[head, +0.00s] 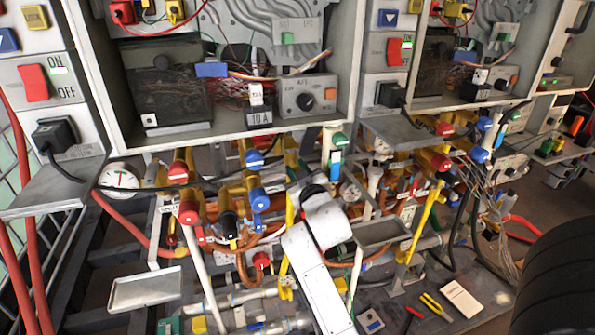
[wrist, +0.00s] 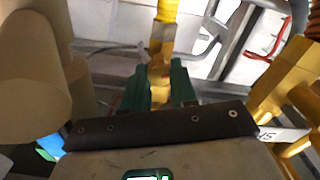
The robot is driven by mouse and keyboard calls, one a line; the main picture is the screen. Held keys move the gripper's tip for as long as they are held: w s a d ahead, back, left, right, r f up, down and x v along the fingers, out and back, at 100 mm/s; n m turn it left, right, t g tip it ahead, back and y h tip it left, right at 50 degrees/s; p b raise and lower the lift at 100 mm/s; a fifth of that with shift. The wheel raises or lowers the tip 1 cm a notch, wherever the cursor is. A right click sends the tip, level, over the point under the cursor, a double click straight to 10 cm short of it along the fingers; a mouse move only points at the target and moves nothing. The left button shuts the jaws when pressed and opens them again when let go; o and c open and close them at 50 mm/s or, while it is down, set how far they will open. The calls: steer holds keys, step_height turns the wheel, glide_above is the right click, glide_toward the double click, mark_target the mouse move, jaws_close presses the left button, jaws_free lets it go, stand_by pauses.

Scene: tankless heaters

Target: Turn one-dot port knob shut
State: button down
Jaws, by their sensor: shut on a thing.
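In the wrist view, the two dark green fingers of my gripper (wrist: 160,92) are closed around a brass-coloured piece (wrist: 159,74). A yellow section (wrist: 167,10) lies beyond it, in line with it. I cannot see any dot mark, so I cannot tell whether this piece is the one-dot port knob. In the head view my white arm reaches up into the pipework below the left heater cabinet, and its jaws are hidden there. Nearby are blue knobs (head: 260,200), a red knob (head: 188,213) and a green knob (head: 338,139); no dots are readable on them.
Yellow pipework (wrist: 285,90) stands close on the right in the wrist view, and a large beige rounded form on the left. The head view shows a round gauge (head: 121,179), a metal tray (head: 146,289), a grey shelf (head: 383,233) and hanging hoses crowding the pipes.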

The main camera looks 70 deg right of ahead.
steer(key=shift+f+m+b, duration=0.1)
steer(key=shift+m+b, duration=0.2)
steer(key=m+b, duration=1.3)
steer(key=m, duration=0.6)
steer(key=shift+s+d, duration=0.1)
stand_by(0.4)
steer(key=c, duration=0.9)
jaws_free()
